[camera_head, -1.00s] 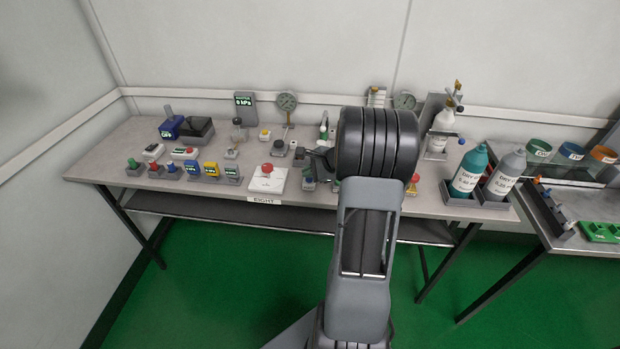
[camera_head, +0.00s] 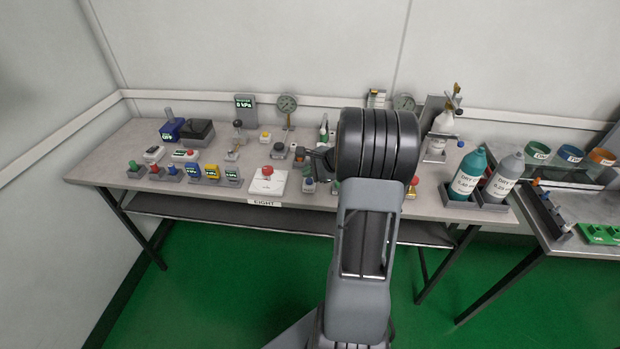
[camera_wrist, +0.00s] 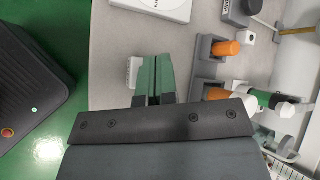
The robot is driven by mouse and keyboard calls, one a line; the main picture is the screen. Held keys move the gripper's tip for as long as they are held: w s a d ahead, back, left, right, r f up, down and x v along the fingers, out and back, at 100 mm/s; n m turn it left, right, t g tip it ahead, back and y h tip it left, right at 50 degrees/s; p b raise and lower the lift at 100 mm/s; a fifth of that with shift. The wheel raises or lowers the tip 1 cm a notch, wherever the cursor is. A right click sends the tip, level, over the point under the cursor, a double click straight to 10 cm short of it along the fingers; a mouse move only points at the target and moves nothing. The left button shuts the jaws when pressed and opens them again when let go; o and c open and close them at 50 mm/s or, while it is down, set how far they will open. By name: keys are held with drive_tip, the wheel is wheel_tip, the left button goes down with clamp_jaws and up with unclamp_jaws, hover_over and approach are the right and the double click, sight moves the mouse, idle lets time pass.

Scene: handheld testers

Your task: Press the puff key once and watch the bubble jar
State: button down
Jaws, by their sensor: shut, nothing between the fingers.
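My gripper (camera_wrist: 157,60) shows in the wrist view with its two green fingers together and nothing between them. It is over the grey tabletop, next to a small white ridged piece (camera_wrist: 132,72). In the head view my arm hides most of the gripper and the bench behind it. Several small keys and buttons stand on the bench, including a white box with a red button (camera_head: 267,171) and a small white box with a yellow top (camera_head: 265,136). I cannot tell which one is the puff key. I cannot make out the bubble jar with certainty.
In the wrist view, orange-ended parts (camera_wrist: 225,48) sit in grey holders right of the fingers. Labelled bottles (camera_head: 467,175) stand at the bench's right end.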

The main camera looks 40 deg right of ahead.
sight(309, 181)
drive_tip(key=shift+r, duration=0.2)
wheel_tip(309, 181, up, 5)
drive_tip(key=p, duration=0.4)
idle(0.3)
idle(0.8)
drive_tip(key=s+a+n+g+p, duration=0.1)
drive_tip(key=s+a+n+g, duration=0.4)
drive_tip(key=s+a+n, duration=0.25)
drive_tip(key=s+a+r+n+h+p, duration=0.2)
drive_tip(key=s+a+r+n+p, duration=0.1)
drive_tip(key=s+a+r+n, duration=0.2)
drive_tip(key=s+a+r+n+h+p, duration=0.2)
drive_tip(key=s+a+r+n, duration=0.3)
drive_tip(key=a+r+n, duration=0.4)
drive_tip(key=shift+a+r+p, duration=0.15)
drive_tip(key=shift+a+p, duration=0.4)
drive_tip(key=shift+a, duration=0.15)
